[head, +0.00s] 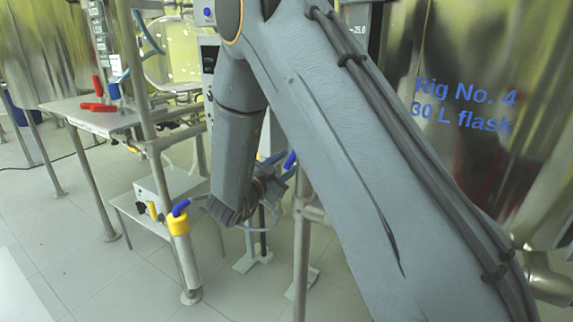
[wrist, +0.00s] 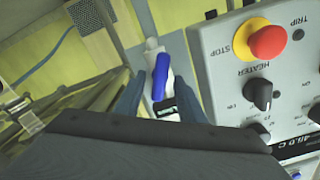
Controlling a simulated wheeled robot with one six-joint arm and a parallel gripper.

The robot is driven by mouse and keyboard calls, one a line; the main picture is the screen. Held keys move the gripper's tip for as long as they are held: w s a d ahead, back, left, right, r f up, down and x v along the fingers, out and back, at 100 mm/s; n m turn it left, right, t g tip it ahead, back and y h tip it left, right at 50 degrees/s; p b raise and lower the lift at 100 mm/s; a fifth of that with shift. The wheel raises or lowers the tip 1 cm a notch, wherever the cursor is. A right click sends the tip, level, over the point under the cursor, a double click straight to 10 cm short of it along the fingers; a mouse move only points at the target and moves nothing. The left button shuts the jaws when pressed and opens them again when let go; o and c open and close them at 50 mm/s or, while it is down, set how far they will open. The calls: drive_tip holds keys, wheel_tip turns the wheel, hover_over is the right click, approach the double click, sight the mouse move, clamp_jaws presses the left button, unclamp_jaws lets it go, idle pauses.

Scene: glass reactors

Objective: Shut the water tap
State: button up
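A blue lever handle (wrist: 159,84) on a white fitting (wrist: 153,52) shows in the wrist view, probably the water tap. The lever lies nearly lengthwise in the picture, between the two fingers of my gripper (wrist: 160,92). The fingers are apart, with a gap visible on each side of the lever. A small black and white part (wrist: 165,110) shows just below the lever. In the head view a blue handle (head: 290,160) shows beside my wrist, partly behind the arm. My fingertips are hard to make out there.
A grey control panel (wrist: 225,70) with a red stop button (wrist: 269,43) and black knobs stands close to the right of my gripper. In the head view, a blue-handled yellow fitting (head: 179,222) stands left of my wrist. A bench (head: 95,118) bears red and blue handles.

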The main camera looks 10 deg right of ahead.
clamp_jaws()
drive_tip(key=shift+m, duration=0.4)
drive_tip(key=m, duration=0.5)
drive_tip(key=shift+m, duration=0.3)
drive_tip(key=m+b, duration=0.1)
drive_tip(key=m, duration=0.4)
drive_tip(key=shift+m, duration=0.4)
unclamp_jaws()
